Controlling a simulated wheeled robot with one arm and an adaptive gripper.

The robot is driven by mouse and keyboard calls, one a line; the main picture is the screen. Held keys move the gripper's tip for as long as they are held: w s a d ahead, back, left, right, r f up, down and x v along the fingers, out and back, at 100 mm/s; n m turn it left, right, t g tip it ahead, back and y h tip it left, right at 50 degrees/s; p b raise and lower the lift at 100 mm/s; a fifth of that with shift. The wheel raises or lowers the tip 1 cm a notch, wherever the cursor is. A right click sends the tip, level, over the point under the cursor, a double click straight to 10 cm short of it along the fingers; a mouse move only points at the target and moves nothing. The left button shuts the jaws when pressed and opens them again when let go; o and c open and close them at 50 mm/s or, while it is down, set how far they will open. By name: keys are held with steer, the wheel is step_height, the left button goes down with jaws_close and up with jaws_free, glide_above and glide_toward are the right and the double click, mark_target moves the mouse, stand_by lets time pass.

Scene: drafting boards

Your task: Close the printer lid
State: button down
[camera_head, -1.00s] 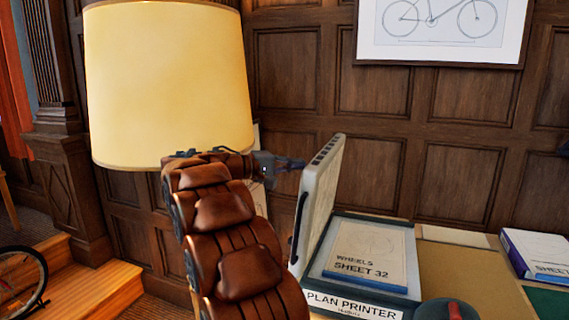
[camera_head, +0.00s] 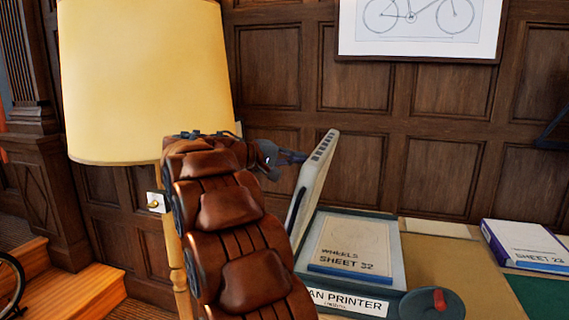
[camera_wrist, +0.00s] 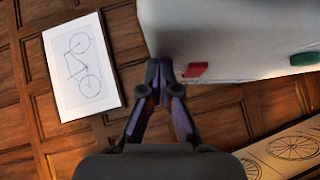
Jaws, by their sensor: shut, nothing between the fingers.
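The plan printer (camera_head: 345,299) stands on the desk with its lid raised. The pale lid (camera_head: 311,183) hinges on the left side and leans a little to the right, over the bed. A sheet marked "WHEELS SHEET 32" (camera_head: 352,247) lies on the bed. My gripper (camera_head: 303,157) is at the upper left, outer side of the lid, its fingertips at or very near it. In the wrist view my shut, empty gripper (camera_wrist: 160,68) points at the edge of a pale panel, apparently the lid (camera_wrist: 235,35). Exact contact is hard to tell.
A large lamp shade (camera_head: 145,80) stands left, close behind my arm. A round dark item with a red top (camera_head: 438,301) sits by the printer's front right. A boxed sheet set (camera_head: 525,245) lies on the right of the desk. A framed bicycle drawing (camera_head: 418,25) hangs on the panelled wall.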

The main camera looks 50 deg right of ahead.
steer(key=s+d+f+m+t+y+b, duration=0.1)
steer(key=s+d+f+b, duration=0.15)
steer(key=s, duration=0.35)
steer(key=s+d+f+m+t+y+b, duration=0.1)
steer(key=s+d+f+b, duration=0.1)
steer(key=s+b, duration=0.3)
steer(key=s+d+f+m+t+y+b, duration=0.1)
steer(key=s+d+f+m+t+b, duration=0.15)
steer(key=s, duration=0.45)
steer(key=s+d+f+m+t+y+b, duration=0.1)
steer(key=s+f+b, duration=0.2)
steer(key=f, duration=0.3)
steer(key=s+d+f+t+y+b, duration=0.1)
steer(key=s+f+t+b, duration=0.1)
steer(key=s+f+b, duration=0.2)
steer(key=s+d+f+m+t+y+b, duration=0.1)
steer(key=s+f+b, duration=0.3)
steer(key=f, duration=0.6)
steer(key=shift+s+d+m+t+b, duration=0.2)
steer(key=shift+d+m+t+b, duration=0.3)
steer(key=shift+b, duration=0.4)
steer(key=shift+a+f, duration=0.15)
steer(key=shift+f, duration=0.1)
steer(key=shift+f+y, duration=0.25)
steer(key=shift+y, duration=0.05)
steer(key=shift+a, duration=0.15)
steer(key=v, duration=1.1)
steer(key=shift+w+d+r, duration=0.25)
steer(key=shift+d+r, duration=0.1)
steer(key=shift+d, duration=0.05)
